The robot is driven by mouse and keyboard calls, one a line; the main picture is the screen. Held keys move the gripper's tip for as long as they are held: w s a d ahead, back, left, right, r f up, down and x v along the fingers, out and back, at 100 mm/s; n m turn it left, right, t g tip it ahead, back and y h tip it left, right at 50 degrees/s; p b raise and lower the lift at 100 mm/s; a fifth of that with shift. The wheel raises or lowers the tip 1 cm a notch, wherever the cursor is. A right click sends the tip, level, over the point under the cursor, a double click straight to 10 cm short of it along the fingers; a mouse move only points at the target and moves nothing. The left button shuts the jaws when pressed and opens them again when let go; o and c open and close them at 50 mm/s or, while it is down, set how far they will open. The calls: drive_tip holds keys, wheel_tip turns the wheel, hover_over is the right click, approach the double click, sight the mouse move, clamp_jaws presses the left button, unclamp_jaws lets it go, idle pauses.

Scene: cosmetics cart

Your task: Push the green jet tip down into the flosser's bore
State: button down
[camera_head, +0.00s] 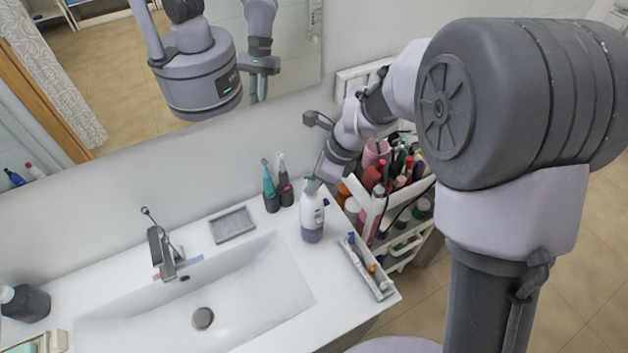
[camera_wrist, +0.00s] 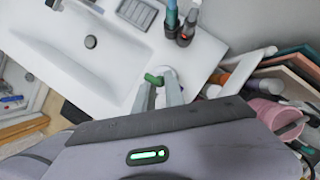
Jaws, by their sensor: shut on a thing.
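The white flosser (camera_head: 312,218) stands upright on the counter right of the sink, with a greyish lower part. My gripper (camera_head: 313,186) is directly over its top, pointing down. In the wrist view the green jet tip (camera_wrist: 153,78) shows at the fingertips of my gripper (camera_wrist: 160,84), which is shut on it. The white top of the flosser (camera_wrist: 168,74) shows just beyond the fingers. The bore is hidden, and I cannot tell whether the tip is inside it or only above it.
Two electric toothbrushes (camera_head: 270,187) stand behind and left of the flosser. A small tray (camera_head: 383,287) with brushes lies at the counter's right edge. A crowded cosmetics cart (camera_head: 398,262) stands to the right. A soap dish (camera_head: 233,226) lies behind the sink basin (camera_head: 150,305).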

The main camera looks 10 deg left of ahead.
drive_tip(key=shift+f+b, duration=0.5)
drive_tip(key=shift+f, duration=0.2)
drive_tip(key=c, duration=1.3)
unclamp_jaws()
drive_tip(key=shift+r, duration=0.15)
drive_tip(key=p+v, duration=0.3)
drive_tip(key=v, duration=1.4)
drive_tip(key=shift+d+r+p, duration=0.1)
drive_tip(key=shift+p, duration=0.25)
